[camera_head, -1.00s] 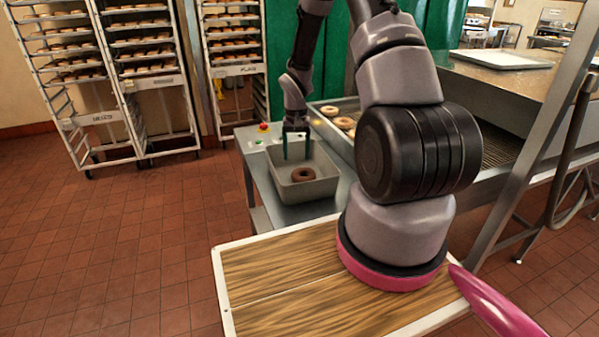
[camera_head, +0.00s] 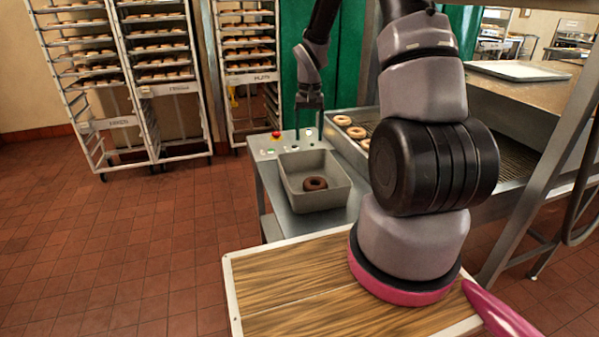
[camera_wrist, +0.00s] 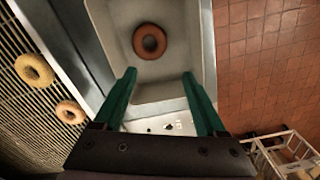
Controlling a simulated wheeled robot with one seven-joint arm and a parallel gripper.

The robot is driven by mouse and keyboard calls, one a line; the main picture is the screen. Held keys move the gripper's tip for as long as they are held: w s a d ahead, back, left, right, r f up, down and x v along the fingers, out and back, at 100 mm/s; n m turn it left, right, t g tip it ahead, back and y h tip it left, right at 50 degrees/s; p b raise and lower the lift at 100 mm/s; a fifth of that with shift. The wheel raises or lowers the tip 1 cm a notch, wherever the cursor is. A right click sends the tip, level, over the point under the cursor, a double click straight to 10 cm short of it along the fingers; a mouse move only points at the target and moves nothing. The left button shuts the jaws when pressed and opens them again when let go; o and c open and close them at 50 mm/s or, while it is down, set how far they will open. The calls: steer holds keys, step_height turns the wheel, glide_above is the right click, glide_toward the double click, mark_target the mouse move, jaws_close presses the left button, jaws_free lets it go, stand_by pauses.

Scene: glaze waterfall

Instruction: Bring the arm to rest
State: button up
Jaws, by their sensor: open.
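My gripper (camera_head: 309,128) is in the head view above the far side of the grey bin, apart from it. In the wrist view its green fingers (camera_wrist: 162,92) are spread wide with nothing between them. A dark brown donut (camera_head: 315,183) lies in the grey bin (camera_head: 338,199). The wrist view shows the same donut (camera_wrist: 150,41) in the bin (camera_wrist: 202,30), ahead of the fingertips. My arm rises from its pink-ringed base and bends over toward the bin.
The bin stands on a metal side table (camera_head: 268,180) with buttons at its far edge. A wire conveyor (camera_head: 505,158) with several pale donuts (camera_head: 355,132) lies to the right. Racks of donuts (camera_head: 120,80) stand at back left. The tiled floor at left is clear.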

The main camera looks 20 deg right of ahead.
steer(key=s+a+r+t, duration=0.15)
steer(key=s+r, duration=0.25)
steer(key=r, duration=0.6)
steer(key=s+a+r+t, duration=0.15)
steer(key=s+r, duration=0.25)
steer(key=r, duration=0.5)
steer(key=s+a+r+t+y, duration=0.1)
steer(key=s+r+t, duration=0.1)
steer(key=s+r, duration=0.4)
steer(key=s+a+r+t+y, duration=0.1)
steer(key=s+a+r+t, duration=0.1)
steer(key=s+r, duration=0.4)
steer(key=s, duration=0.5)
steer(key=shift+s, duration=0.4)
